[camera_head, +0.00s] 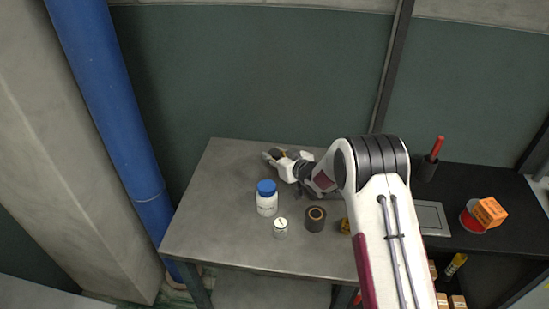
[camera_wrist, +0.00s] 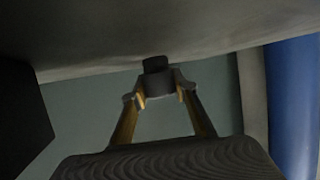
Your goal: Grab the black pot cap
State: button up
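My gripper (camera_head: 270,157) is low over the back left of the grey table, its fingers pointing left. In the wrist view, my fingertips (camera_wrist: 161,97) stand apart on either side of a small dark stepped piece (camera_wrist: 156,65). It may be the black pot cap, but the view is too dark to be sure. I cannot tell whether the fingers touch it. A black pot (camera_head: 315,220) with an orange-brown ring on top stands near the table's front, right of my gripper and apart from it.
A white bottle with a blue cap (camera_head: 266,198) and a small white jar (camera_head: 281,229) stand left of the black pot. A yellow item (camera_head: 345,226) is partly behind my arm. A blue pipe (camera_head: 112,110) rises left of the table (camera_head: 205,225). The table's left part is clear.

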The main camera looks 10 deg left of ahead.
aim_at(274, 152)
jog(key=shift+c, duration=0.7)
jog(key=shift+r, duration=0.1)
jog(key=shift+r, duration=4.9)
